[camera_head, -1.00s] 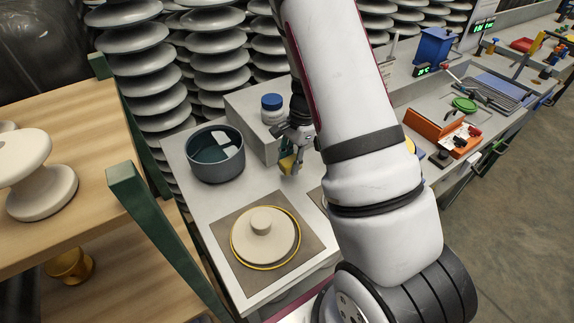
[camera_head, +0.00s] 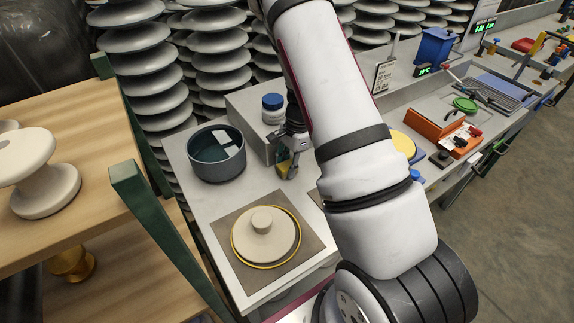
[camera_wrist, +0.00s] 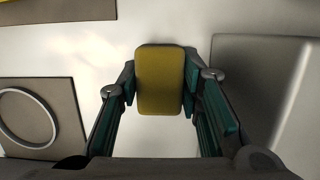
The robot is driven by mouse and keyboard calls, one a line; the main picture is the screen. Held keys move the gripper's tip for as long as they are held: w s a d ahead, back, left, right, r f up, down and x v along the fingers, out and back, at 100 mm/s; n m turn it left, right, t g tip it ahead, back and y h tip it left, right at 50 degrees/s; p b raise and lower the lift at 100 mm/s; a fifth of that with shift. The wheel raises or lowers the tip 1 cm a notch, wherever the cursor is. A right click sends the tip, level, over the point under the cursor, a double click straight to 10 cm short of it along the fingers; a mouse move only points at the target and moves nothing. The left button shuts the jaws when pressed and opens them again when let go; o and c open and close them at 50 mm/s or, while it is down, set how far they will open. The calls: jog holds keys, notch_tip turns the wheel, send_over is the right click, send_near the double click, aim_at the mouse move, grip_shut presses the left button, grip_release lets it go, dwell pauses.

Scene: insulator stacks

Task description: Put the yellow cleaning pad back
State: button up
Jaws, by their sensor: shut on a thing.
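The yellow cleaning pad (camera_wrist: 160,80) is between the two fingers of my gripper (camera_wrist: 160,88) in the wrist view. My gripper is shut on it. In the head view the pad (camera_head: 284,166) is a small yellow patch at the tips of my gripper (camera_head: 287,168), partly hidden by the fingers. It is above the pale bench top, between the dark round pot and my arm. From these views I cannot tell whether the pad touches the bench.
The dark pot (camera_head: 216,154) stands left of my gripper. A grey raised block (camera_head: 250,122) carries a blue-capped jar (camera_head: 272,108) behind it. A cream lidded disc (camera_head: 265,240) sits on a brown square mat (camera_head: 228,218) in front. A yellow disc (camera_head: 403,145) shows right of my arm.

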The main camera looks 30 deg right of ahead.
jog(key=o, duration=0.8)
jog(key=shift+f, duration=0.25)
jog(key=shift+o, duration=0.2)
jog(key=v, duration=1.2)
jog(key=s+a+r+n, duration=0.35)
jog(key=a+r, duration=0.25)
jog(key=r, duration=0.4)
jog(key=s+a+r+n+t+h, duration=0.1)
jog(key=s+a+r+n, duration=0.2)
jog(key=s, duration=0.3)
jog(key=s+a+r+n+t, duration=0.2)
jog(key=s+a+r+n, duration=0.2)
jog(key=s+r+n, duration=0.2)
jog(key=s+a+r+n+t+h, duration=0.1)
jog(key=s+a+r+n, duration=0.2)
jog(key=s, duration=0.5)
jog(key=shift+a+r+n+t+h, duration=0.35)
jog(key=shift+r+n, duration=0.45)
jog(key=shift+n, duration=0.45)
